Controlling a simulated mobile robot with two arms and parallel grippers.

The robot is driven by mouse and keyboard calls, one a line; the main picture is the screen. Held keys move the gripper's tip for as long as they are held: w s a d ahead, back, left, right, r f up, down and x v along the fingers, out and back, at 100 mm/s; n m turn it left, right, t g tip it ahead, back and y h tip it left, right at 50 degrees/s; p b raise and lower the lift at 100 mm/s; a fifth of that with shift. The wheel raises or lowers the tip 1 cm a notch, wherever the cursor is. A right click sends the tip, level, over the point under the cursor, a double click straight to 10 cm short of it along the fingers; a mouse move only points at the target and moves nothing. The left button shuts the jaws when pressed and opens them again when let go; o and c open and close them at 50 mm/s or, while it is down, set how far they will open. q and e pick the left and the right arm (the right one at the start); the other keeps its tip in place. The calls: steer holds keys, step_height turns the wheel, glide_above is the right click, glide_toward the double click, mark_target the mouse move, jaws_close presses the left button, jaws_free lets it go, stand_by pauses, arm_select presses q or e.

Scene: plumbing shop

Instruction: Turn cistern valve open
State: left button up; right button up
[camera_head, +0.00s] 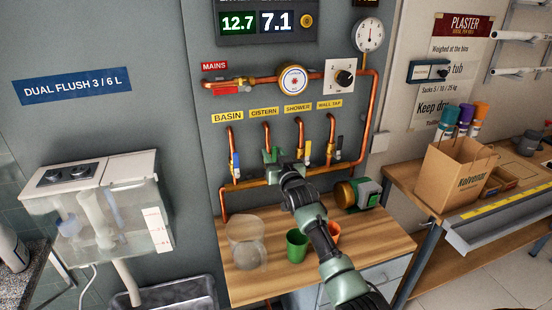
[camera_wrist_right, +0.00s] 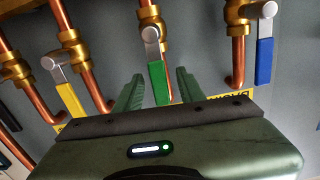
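The cistern valve's green lever (camera_wrist_right: 158,84) shows in the wrist view, with a silver hub (camera_wrist_right: 151,34) on a brass body. The lever lies roughly in line with its copper pipe. My right gripper (camera_wrist_right: 160,78) is open, with one finger on each side of the lever and a visible gap to each. In the head view my right gripper (camera_head: 272,155) is at the valve row below the yellow CISTERN label (camera_head: 264,111) and largely hides the green lever there. My left gripper is not in view.
Neighbouring valves have a blue lever (camera_wrist_right: 264,60) and a yellow lever (camera_wrist_right: 70,100) close by; a black lever (camera_head: 339,142) is farther right. Below, the wooden bench (camera_head: 345,263) holds a clear container (camera_head: 247,242), a green cup (camera_head: 296,246) and an orange cup (camera_head: 334,232).

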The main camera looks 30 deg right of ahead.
steer(key=b+v, duration=0.1)
steer(key=v, duration=0.6)
steer(key=shift+s+a, duration=0.15)
steer(key=shift+s, duration=0.15)
steer(key=shift+f, duration=0.2)
